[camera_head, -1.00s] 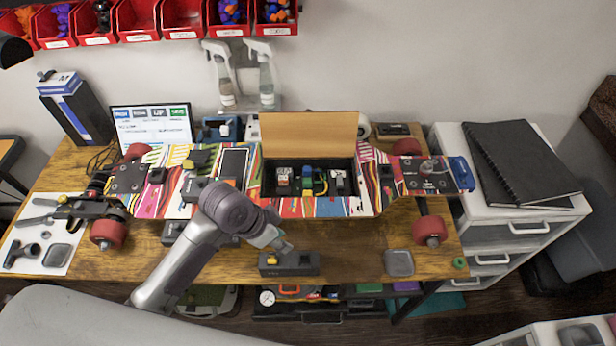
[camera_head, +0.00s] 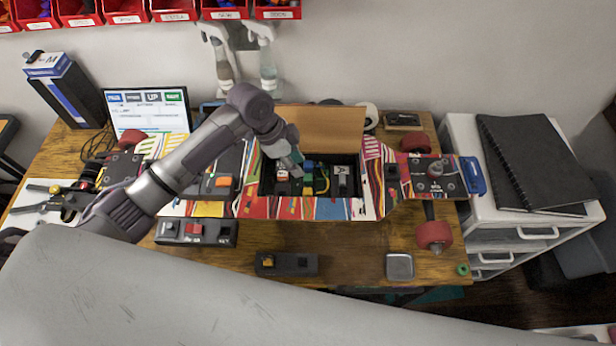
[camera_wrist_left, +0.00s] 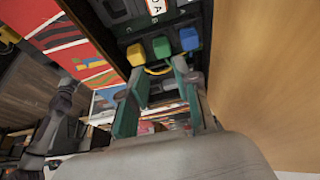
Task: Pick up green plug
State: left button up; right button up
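The green plug (camera_wrist_left: 161,47) stands between a yellow plug (camera_wrist_left: 135,54) and a blue plug (camera_wrist_left: 189,39) in the left wrist view. In the head view the green plug (camera_head: 308,186) is small, inside the open dark compartment (camera_head: 345,207) of the colourful skateboard. My left gripper (camera_head: 291,163) is above the left part of this compartment. In the left wrist view its fingers (camera_wrist_left: 160,74) are apart, with nothing between them, and point towards the plugs. The green plug is just beyond the tips. My right gripper does not show in the head view.
The raised wooden lid (camera_head: 320,128) stands behind the compartment. A dark block with a yellow piece (camera_head: 287,264) and a block with red and grey pieces (camera_head: 196,232) lie on the table's front.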

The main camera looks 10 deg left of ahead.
aim_at(308, 177)
pick_arm(q)
jog(key=shift+w+d+f, duration=0.15)
jog(key=shift+w+f, duration=0.1)
jog(key=shift+f, duration=0.2)
jog(key=shift+w+d+f, duration=0.15)
jog(key=shift+w+f, duration=0.05)
jog(key=shift+f, duration=0.2)
jog(key=shift+p+x, duration=0.6)
jog(key=shift+x, duration=0.2)
jog(key=x, duration=0.2)
jog(key=shift+s+f+p, duration=0.2)
jog(key=shift+f+p, duration=0.1)
jog(key=shift+w+d+f, duration=0.1)
jog(key=shift+d+f, duration=0.05)
jog(key=shift+f, duration=0.3)
grip_shut()
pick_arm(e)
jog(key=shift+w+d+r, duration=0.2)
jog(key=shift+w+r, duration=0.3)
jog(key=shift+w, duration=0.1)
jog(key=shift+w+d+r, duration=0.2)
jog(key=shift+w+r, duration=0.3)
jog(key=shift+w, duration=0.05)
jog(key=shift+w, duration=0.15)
